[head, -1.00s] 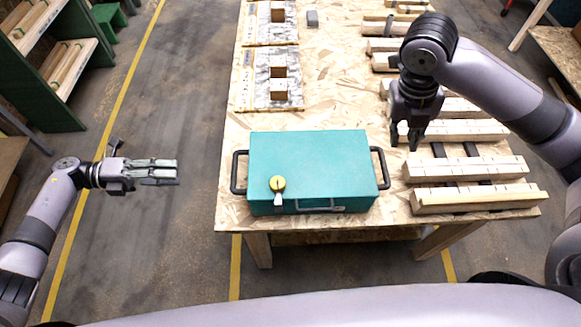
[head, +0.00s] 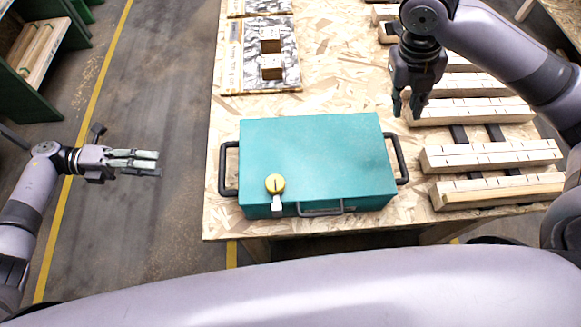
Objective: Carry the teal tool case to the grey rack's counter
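The teal tool case (head: 318,155) lies flat on the chipboard table, with a black handle at each short end, a front handle and a yellow round tag on its near edge. My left gripper (head: 158,163) is over the floor to the left of the table, apart from the case; its fingers point right and look close together, and I cannot tell whether they are shut. My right gripper (head: 408,108) points down, open and empty, above the table near the case's far right corner. I cannot identify the grey rack in view.
The chipboard table (head: 340,75) also bears slotted wooden rails (head: 490,155) right of the case and a board with wooden blocks (head: 262,50) behind it. A green shelf (head: 40,50) stands at the far left. The floor (head: 150,230) between shelf and table is clear, with yellow lines.

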